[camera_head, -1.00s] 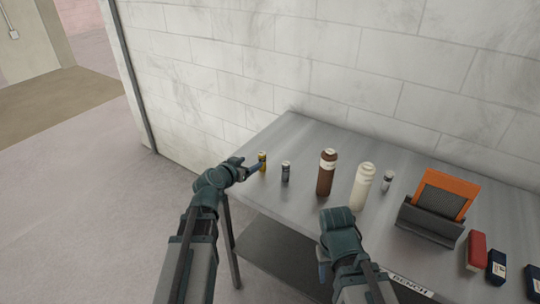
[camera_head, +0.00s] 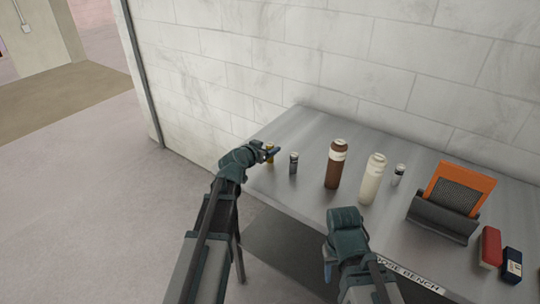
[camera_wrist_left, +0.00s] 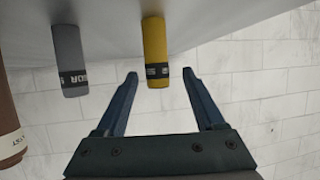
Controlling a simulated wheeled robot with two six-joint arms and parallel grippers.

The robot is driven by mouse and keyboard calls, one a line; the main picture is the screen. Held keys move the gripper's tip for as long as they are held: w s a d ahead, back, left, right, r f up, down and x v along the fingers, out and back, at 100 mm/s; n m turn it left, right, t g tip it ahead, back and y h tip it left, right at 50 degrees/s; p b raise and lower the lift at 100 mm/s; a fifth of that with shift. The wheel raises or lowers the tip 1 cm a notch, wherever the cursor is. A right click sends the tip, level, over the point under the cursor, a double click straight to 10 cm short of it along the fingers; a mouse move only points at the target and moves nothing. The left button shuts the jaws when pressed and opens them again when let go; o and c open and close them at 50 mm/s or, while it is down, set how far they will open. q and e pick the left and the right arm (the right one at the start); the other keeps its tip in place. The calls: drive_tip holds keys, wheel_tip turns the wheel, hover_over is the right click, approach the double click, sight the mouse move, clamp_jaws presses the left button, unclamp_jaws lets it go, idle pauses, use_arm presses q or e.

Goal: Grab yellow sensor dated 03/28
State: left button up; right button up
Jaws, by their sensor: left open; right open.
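A small yellow cylinder, the yellow sensor (camera_head: 270,147), stands near the left end of the bench, partly hidden by my left gripper (camera_head: 273,153). In the left wrist view the yellow sensor (camera_wrist_left: 154,40) appears upside down, ahead of and roughly between the fingertips of my open left gripper (camera_wrist_left: 160,73). The jaws are not closed on it. Its dark label band shows only part of a letter or so; no date is readable. A grey sensor (camera_head: 293,163) stands just right of it and also shows in the wrist view (camera_wrist_left: 70,50). My right gripper (camera_head: 328,262) is open, low at the bench's front.
The metal bench (camera_head: 300,195) stands against a block wall. A brown bottle (camera_head: 335,168), a cream bottle (camera_head: 370,182) and another small grey cylinder (camera_head: 398,175) stand to the right. Beyond are an orange panel in a dark holder (camera_head: 440,215), a red block (camera_head: 490,247) and a blue block (camera_head: 512,263).

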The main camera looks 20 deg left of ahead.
use_arm(q)
drive_tip(key=b+x, duration=0.2)
drive_tip(key=x, duration=0.3)
drive_tip(key=shift+w+d+f, duration=0.1)
drive_tip(key=shift+d, duration=0.05)
drive_tip(key=shift+c, duration=0.2)
clamp_jaws()
